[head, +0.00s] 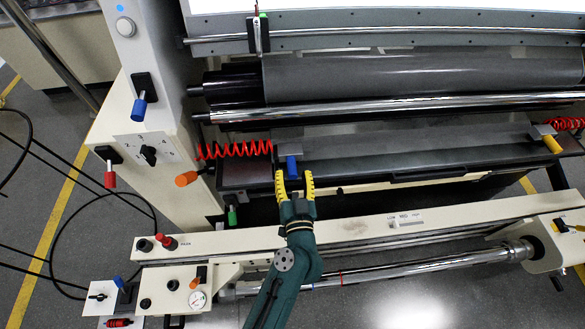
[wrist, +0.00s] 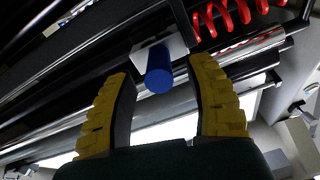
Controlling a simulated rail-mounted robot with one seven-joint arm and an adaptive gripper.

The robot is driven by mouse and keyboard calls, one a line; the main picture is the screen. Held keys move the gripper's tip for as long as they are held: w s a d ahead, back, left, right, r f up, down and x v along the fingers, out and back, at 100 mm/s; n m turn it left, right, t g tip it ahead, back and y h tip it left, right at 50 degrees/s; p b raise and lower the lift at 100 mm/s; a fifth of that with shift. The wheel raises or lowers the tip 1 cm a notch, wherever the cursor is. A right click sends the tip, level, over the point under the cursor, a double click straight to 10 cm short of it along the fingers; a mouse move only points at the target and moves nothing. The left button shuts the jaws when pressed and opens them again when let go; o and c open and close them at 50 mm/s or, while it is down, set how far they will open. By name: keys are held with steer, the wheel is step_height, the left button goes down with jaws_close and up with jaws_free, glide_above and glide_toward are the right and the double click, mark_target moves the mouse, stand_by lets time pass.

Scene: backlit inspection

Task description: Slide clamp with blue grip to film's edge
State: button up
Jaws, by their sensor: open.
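The clamp's blue grip (head: 291,165) stands out from a grey metal clamp body at the left end of the film table in the head view. The blue grip also shows in the wrist view (wrist: 159,70), between and just beyond the fingertips. My gripper (head: 294,182), with yellow-padded fingers, is open around the near end of the grip; in the wrist view (wrist: 160,85) gaps show on both sides of it. The dark grey film (head: 390,158) lies across the table to the right of the clamp. Its exact left edge is hard to make out.
A red coiled hose (head: 235,150) runs left from the clamp. A second clamp with a yellow grip (head: 552,143) sits at the table's right end. Coloured handles line the left panel.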

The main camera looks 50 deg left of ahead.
steer(key=shift+x, duration=1)
jaws_close()
